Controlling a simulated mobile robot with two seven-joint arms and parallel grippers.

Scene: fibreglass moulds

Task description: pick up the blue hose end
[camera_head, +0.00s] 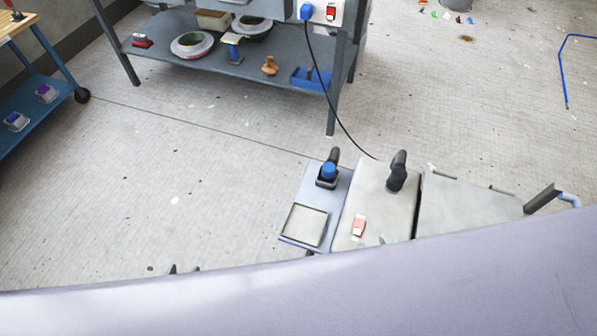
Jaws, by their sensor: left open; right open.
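A thin bent blue line (560,75), perhaps a hose, lies on the floor at the upper right, with one end near a dark tip. A short light-blue bent tube (569,199) shows at the right edge beside a dark bar. I cannot tell which of these is the blue hose end.
A grey unit (348,225) with a blue-capped part (328,171) and a dark handle (397,172) stands ahead. A black cable (330,97) runs from it to a socket. A shelf bench (215,67) and blue cart (35,100) stand behind. Floor at left is clear.

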